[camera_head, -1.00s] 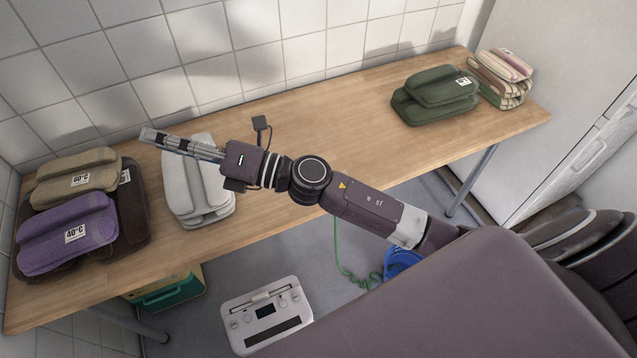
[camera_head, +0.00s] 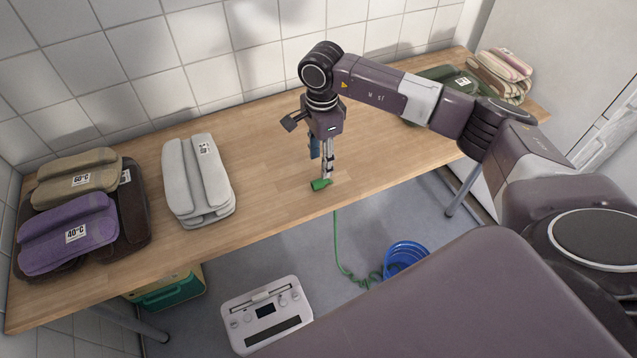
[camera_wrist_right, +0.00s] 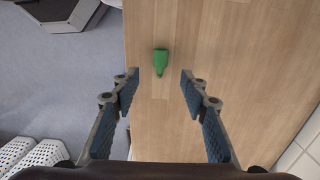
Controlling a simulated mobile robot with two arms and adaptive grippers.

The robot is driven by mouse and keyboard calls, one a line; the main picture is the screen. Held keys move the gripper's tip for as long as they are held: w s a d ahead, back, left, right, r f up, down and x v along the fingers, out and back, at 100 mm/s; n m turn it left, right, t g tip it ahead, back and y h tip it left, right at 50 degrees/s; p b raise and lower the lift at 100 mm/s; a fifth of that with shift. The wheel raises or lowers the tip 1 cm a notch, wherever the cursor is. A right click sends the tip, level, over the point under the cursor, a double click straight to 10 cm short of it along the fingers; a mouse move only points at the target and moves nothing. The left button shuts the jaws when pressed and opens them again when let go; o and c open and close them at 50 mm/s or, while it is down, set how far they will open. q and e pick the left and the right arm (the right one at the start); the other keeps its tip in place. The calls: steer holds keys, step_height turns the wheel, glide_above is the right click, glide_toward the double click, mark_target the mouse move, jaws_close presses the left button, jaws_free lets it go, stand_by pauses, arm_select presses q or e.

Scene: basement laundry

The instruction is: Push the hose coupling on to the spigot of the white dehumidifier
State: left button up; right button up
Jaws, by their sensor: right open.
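The green hose coupling (camera_head: 320,184) lies on the wooden table near its front edge. In the right wrist view the coupling (camera_wrist_right: 161,61) lies just beyond the fingertips, its narrow end toward my gripper. My right gripper (camera_head: 326,172) points down at the coupling; its fingers (camera_wrist_right: 160,82) are open and empty, one to each side of the coupling's line. The white dehumidifier (camera_head: 266,322) stands on the floor in front of the table; I cannot make out its spigot. A green hose (camera_head: 338,248) hangs below the table edge; its join to the coupling is not visible. My left gripper is out of view.
On the table (camera_head: 265,150) lie grey folded towels (camera_head: 197,180), purple towels (camera_head: 68,235) and beige towels (camera_head: 75,178) at left, green towels at back right, partly behind my arm. A blue bucket (camera_head: 405,258) stands on the floor. The table's middle is clear.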

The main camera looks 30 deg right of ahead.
mark_target(318, 181)
steer(key=shift+s+d+f, duration=0.1)
steer(key=shift+f, duration=0.35)
steer(key=f, duration=0.1)
steer(key=f+p, duration=0.1)
steer(key=f, duration=0.1)
steer(key=f+p, duration=0.1)
steer(key=f, duration=0.1)
steer(key=shift+a+f, duration=0.25)
steer(key=shift+a, duration=0.15)
steer(key=shift+f, duration=0.6)
steer(key=c, duration=1.1)
steer(key=shift+w+r, duration=0.1)
steer(key=shift+w, duration=0.1)
